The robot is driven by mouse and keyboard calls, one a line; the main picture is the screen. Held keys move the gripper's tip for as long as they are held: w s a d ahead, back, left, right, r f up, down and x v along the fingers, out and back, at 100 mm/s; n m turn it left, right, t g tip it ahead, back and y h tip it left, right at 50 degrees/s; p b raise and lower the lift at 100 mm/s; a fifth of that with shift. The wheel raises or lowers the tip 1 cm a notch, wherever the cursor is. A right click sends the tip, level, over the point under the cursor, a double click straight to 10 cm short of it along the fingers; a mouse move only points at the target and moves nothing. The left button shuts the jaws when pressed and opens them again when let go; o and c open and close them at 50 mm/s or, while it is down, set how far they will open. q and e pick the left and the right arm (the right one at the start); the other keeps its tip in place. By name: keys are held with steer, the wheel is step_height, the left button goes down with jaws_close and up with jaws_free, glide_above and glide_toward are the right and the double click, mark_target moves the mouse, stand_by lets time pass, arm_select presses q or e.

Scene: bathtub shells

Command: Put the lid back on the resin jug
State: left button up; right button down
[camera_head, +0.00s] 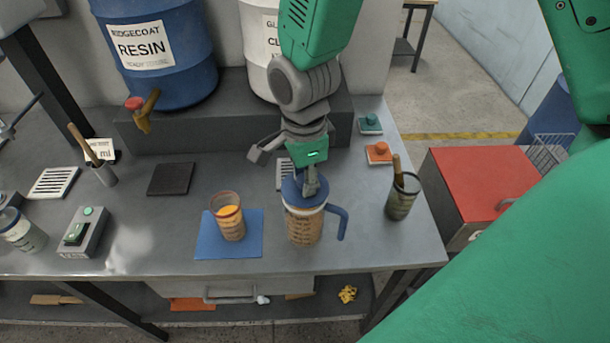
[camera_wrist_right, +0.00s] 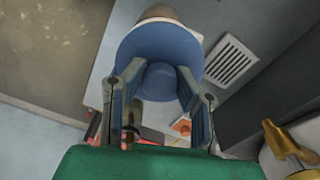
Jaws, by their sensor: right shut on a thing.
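The resin jug (camera_head: 304,230) stands upright on the grey bench, clear-walled with tan contents, dark markings and a blue handle (camera_head: 341,219) on its right. The round blue lid (camera_head: 293,191) is over the jug's mouth; I cannot tell whether it is seated or just above the rim. My right gripper (camera_head: 311,188) comes down from above and is shut on the lid's middle. In the right wrist view the lid (camera_wrist_right: 160,45) shows wide beyond the two fingers, with its knob (camera_wrist_right: 158,82) between them. My left gripper is not in view.
A cup of orange liquid (camera_head: 230,222) stands on a blue mat (camera_head: 202,246) left of the jug. A dark cup with a stick (camera_head: 401,202) stands to its right. A blue resin drum (camera_head: 185,75) with a tap is behind. Bare bench lies between the mat and the green-button device (camera_head: 88,232).

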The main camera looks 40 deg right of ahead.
steer(key=shift+d+f, duration=0.1)
steer(key=shift+d, duration=0.35)
steer(key=shift+f, duration=0.1)
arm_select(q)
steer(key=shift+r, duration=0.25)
arm_select(e)
steer(key=shift+a, duration=0.5)
arm_select(q)
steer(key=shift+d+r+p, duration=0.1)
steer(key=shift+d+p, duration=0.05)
steer(key=shift+p, duration=0.15)
arm_select(e)
steer(key=shift+d, duration=0.15)
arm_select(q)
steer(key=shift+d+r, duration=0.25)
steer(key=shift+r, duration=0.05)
arm_select(e)
steer(key=shift+d, duration=0.2)
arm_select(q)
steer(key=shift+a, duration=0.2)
arm_select(e)
steer(key=shift+a, duration=0.2)
steer(key=c, duration=1.3)
jaws_free()
steer(key=shift+o, duration=0.6)
